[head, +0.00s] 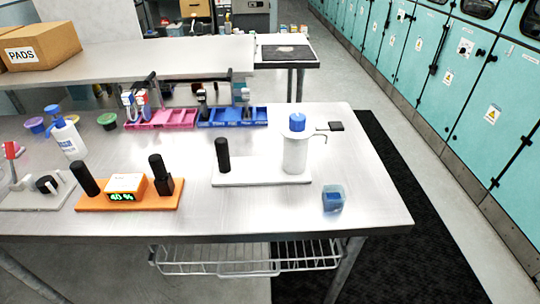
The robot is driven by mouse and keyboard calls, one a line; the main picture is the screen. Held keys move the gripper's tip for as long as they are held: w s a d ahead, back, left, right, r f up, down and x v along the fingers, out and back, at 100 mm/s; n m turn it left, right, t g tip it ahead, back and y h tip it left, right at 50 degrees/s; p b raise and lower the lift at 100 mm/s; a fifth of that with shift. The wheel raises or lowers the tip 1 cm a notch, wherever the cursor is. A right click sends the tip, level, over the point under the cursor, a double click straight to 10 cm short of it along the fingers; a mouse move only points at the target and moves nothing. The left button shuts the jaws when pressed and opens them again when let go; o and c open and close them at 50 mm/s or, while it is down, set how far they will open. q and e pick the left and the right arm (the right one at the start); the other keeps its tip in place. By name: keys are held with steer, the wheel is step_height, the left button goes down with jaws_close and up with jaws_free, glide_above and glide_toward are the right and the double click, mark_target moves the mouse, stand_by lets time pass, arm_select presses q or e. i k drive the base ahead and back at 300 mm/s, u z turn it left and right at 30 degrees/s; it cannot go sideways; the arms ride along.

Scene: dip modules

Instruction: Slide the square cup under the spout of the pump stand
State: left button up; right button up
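The pump stand has a white base plate (262,175), a black upright handle (222,155) and a white cylinder (295,155) with a blue cap. A thin hooked spout (322,136) comes out of the cylinder's right side near the top, with a flat black pad (336,126) beside it. The square cup (333,198), small, translucent and bluish, stands upright on the table to the right and nearer the front than the stand. It is apart from the base, not below the spout tip in the picture. Neither of my grippers shows.
An orange stand (128,203) with a "40 %" display and black handles sits left.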

mark_target(333, 197)
steer(key=z, duration=1.95)
steer(key=k, duration=0.75)
steer(key=u, duration=1.3)
steer(key=i, duration=0.45)
